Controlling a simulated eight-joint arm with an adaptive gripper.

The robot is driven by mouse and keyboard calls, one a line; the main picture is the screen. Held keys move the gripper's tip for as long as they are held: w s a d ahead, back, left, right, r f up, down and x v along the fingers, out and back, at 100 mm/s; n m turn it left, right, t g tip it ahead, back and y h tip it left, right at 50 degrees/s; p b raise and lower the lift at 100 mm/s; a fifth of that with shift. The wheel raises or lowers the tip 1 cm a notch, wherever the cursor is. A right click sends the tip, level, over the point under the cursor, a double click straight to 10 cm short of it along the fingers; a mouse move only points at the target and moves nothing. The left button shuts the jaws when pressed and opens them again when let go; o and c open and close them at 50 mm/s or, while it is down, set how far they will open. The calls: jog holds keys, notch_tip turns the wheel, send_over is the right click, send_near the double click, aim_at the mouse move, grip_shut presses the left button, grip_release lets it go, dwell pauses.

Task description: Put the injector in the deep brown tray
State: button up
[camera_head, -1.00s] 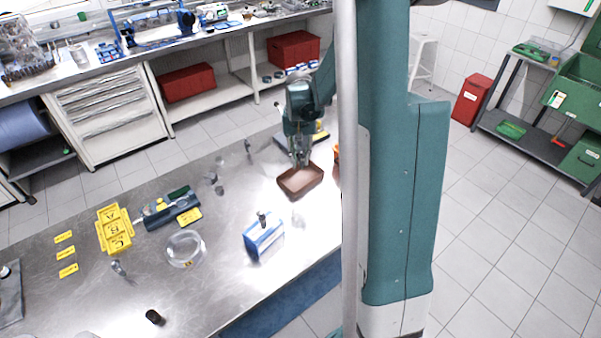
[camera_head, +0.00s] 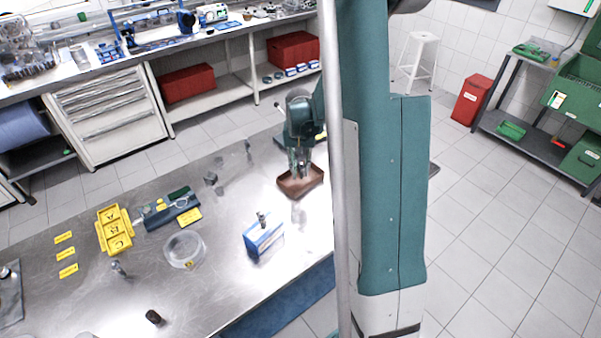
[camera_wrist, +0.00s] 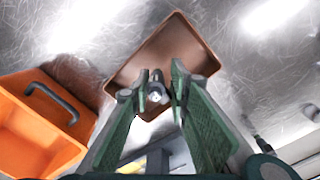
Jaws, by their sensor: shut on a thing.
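The deep brown tray (camera_head: 287,190) lies on the steel bench at its right part. In the wrist view the tray (camera_wrist: 190,38) is beyond my fingertips, and its floor looks empty. My gripper (camera_head: 299,172) points down over the tray. In the wrist view my gripper (camera_wrist: 154,92) is shut on a small grey metal piece, the injector (camera_wrist: 156,88), seen nearly end-on between the green fingers. The injector is hard to make out in the head view. I cannot tell whether its lower end touches the tray.
An orange bin (camera_wrist: 25,128) with a dark handle stands left of the tray in the wrist view. On the bench are a blue and white box (camera_head: 264,240), a clear round dish (camera_head: 185,249), yellow lettered trays (camera_head: 114,230) and small metal parts. Bare steel lies left of the brown tray.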

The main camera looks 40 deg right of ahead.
aim_at(300, 166)
jog(key=shift+f, duration=0.85)
jog(key=shift+f, duration=0.15)
jog(key=o, duration=0.9)
jog(key=shift+w+r, duration=0.1)
jog(key=shift+r, duration=6.05)
jog(key=shift+a, duration=0.15)
